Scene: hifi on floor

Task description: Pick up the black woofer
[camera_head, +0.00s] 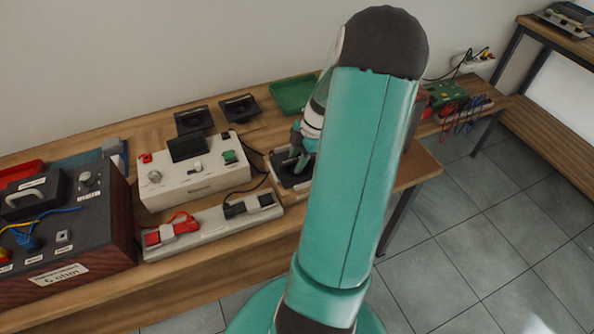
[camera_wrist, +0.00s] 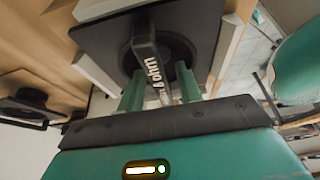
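The black woofer (camera_wrist: 104,38) is a square black plate with a round middle and a raised handle marked "ohm". In the wrist view it sits inside a pale frame. My gripper (camera_wrist: 160,88) is at the woofer, with one green finger on each side of the handle. The fingers stand apart, and a gap shows beside the handle, so the gripper looks open around it. In the head view the woofer (camera_head: 284,168) lies on the bench below my gripper (camera_head: 300,158), and my arm hides part of this area.
Two black square units (camera_head: 193,121) (camera_head: 240,107) and a green tray (camera_head: 293,95) lie behind on the wooden bench. A white device (camera_head: 195,172), a power strip (camera_head: 214,222) and a dark box labelled "6 ohm" (camera_head: 75,235) stand to the left. Cables run near the woofer.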

